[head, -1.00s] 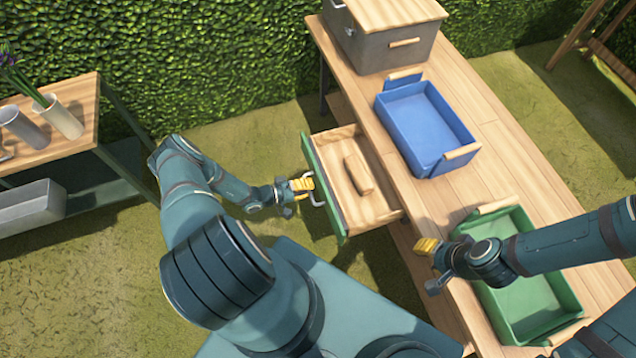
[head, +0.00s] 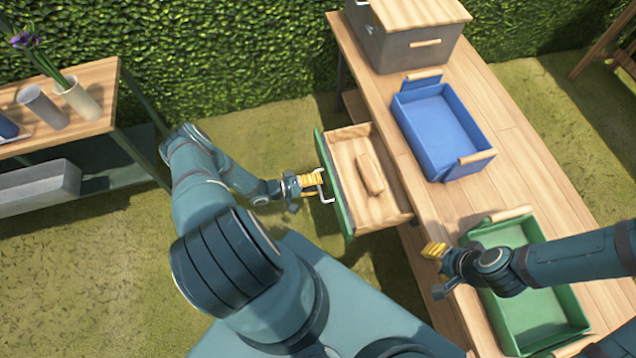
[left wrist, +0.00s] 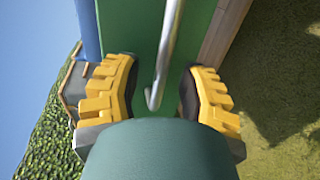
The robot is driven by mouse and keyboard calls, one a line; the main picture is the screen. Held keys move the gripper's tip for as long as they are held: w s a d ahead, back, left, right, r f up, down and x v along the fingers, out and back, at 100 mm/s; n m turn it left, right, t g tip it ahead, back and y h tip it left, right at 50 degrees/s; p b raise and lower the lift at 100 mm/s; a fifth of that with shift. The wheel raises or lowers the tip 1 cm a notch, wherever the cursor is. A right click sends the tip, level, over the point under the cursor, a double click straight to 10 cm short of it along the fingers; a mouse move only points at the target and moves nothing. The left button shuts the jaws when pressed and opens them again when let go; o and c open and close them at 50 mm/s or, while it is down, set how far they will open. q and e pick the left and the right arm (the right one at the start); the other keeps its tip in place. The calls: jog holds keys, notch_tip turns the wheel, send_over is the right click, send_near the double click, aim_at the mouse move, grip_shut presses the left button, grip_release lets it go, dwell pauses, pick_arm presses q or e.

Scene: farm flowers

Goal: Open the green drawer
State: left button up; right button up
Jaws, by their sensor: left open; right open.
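The green drawer (head: 334,187) is pulled out from the wooden table, and its wooden inside shows with a brown wooden block (head: 370,174) in it. A metal handle (head: 328,187) is on its green front. My left gripper (head: 318,185) is at the handle. In the left wrist view the handle (left wrist: 168,50) runs between the two open yellow fingers (left wrist: 158,92), with the green front behind. My right gripper (head: 430,268) is open and empty beside the green tray on the table.
A blue tray (head: 399,128) and a green tray (head: 572,303) stand on the wooden table (head: 540,140). A grey box with a wooden lid (head: 400,46) is at the far end. A shelf with vases (head: 78,100) stands at the left. Grass lies between.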

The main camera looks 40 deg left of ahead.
pick_arm(q)
jog(key=v, duration=1.1)
jog(key=shift+s, duration=0.2)
jog(key=shift+a, duration=0.1)
jog(key=w+d+r+m+g, duration=0.1)
jog(key=d+r+m+g, duration=0.2)
jog(key=d+g, duration=0.45)
jog(key=d+r+m+g, duration=0.25)
jog(key=d+g, duration=0.25)
jog(key=d, duration=0.5)
jog(key=d+r+m+t+y, duration=0.2)
jog(key=d+r+y, duration=0.3)
jog(key=d+r, duration=0.6)
notch_tip(320, 180, up, 3)
jog(key=shift+r+m+y, duration=0.1)
jog(key=shift+m+y, duration=0.2)
jog(key=shift+m, duration=0.35)
